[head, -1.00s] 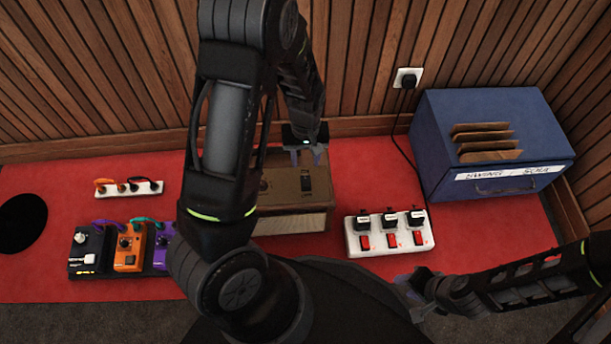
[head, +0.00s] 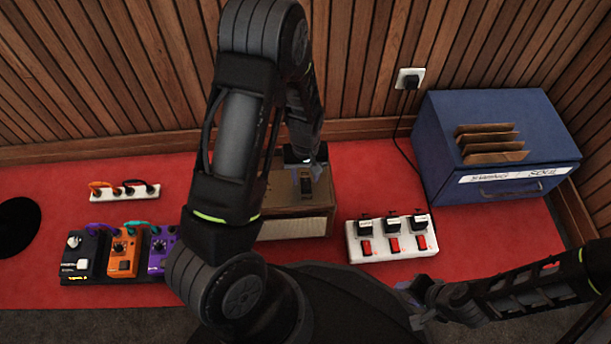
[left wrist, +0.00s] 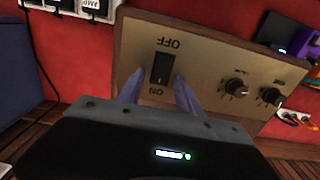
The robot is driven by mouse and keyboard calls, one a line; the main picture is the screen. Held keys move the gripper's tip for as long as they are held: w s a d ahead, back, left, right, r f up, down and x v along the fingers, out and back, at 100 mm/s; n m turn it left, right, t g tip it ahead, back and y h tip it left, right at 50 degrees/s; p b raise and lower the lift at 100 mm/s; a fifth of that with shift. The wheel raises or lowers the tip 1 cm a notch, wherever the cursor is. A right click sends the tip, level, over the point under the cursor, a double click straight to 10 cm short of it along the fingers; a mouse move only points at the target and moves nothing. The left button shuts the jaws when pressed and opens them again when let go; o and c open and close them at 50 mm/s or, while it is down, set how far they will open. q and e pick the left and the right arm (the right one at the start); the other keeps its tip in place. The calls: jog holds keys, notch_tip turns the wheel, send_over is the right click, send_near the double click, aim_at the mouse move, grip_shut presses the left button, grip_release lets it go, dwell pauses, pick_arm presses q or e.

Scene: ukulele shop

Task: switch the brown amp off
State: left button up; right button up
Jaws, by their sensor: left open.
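The brown amp (head: 290,228) stands on the red mat, partly hidden behind my left arm in the head view. Its tan top panel (left wrist: 207,52) fills much of the left wrist view. A black rocker switch (left wrist: 163,68) sits there between the labels OFF and ON; I cannot tell which side is pressed in. My left gripper (head: 305,172) is open above the panel, its two fingers (left wrist: 160,78) at either side of the switch near the ON label. Whether they touch the panel is unclear. My right gripper (head: 417,298) is low at the right, away from the amp.
A white power strip (head: 352,244) with red switches and black plugs lies right of the amp. A blue box (head: 437,150) stands farther right. Effects pedals (head: 123,262) and a small white strip (head: 125,193) lie left. The slatted wall (head: 120,80) closes the back.

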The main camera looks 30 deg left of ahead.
pick_arm(q)
jog(key=shift+c, duration=0.5)
grip_shut()
